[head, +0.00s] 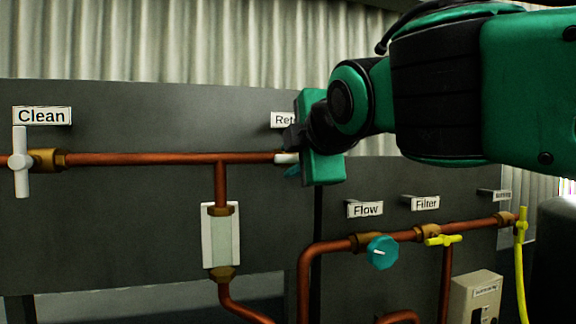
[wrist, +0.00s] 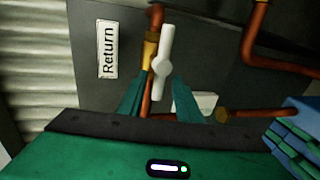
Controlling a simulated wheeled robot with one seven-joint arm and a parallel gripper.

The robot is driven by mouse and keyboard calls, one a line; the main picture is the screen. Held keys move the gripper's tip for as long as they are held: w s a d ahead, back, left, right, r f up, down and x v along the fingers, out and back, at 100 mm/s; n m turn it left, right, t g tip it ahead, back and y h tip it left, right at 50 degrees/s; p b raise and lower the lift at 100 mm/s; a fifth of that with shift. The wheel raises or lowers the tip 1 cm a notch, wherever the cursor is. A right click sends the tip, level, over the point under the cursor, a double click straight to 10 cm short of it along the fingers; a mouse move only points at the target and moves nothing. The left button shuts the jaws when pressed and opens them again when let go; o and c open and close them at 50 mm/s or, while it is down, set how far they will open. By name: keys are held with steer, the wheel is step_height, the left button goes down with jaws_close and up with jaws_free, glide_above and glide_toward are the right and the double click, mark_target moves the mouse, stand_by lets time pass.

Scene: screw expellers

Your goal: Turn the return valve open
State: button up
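The return valve's white handle (wrist: 163,62) shows in the wrist view beside the "Return" label (wrist: 107,49). It lies roughly along its copper pipe, by a brass fitting (wrist: 149,52). My gripper (wrist: 160,78) has its two green fingers apart, one on each side of the handle's lower part, with gaps visible; I see no clear contact. In the head view a short white end of the handle (head: 286,158) shows at the pipe's end, lying in line with the pipe. My gripper and wrist hide the rest of the valve and part of the label (head: 284,120).
The "Clean" valve's white handle (head: 20,162) stands upright across the pipe at the left. A sight glass (head: 221,237) hangs below the pipe. A teal flow knob (head: 382,252), a yellow filter handle (head: 443,240) and another yellow handle (head: 521,225) are at lower right.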

steer(key=v, duration=0.9)
steer(key=shift+s, duration=0.1)
steer(key=w+d+f+m+g+h, duration=0.3)
steer(key=d+f+m+g+h, duration=0.3)
steer(key=d+f+m, duration=1.2)
steer(key=s+d+f+m+g, duration=0.15)
steer(key=s+d+f, duration=0.25)
steer(key=d+f, duration=0.4)
steer(key=s+d+f+g, duration=0.2)
steer(key=s+d+f, duration=0.1)
steer(key=d+f, duration=0.45)
steer(key=s+d+f+m+g+y, duration=0.2)
steer(key=s+f+m+g, duration=0.3)
steer(key=s+f+m, duration=0.3)
steer(key=s+d+f, duration=0.1)
steer(key=s+f, duration=0.2)
steer(key=s, duration=0.2)
steer(key=shift+s+f, duration=0.3)
steer(key=shift+f, duration=0.05)
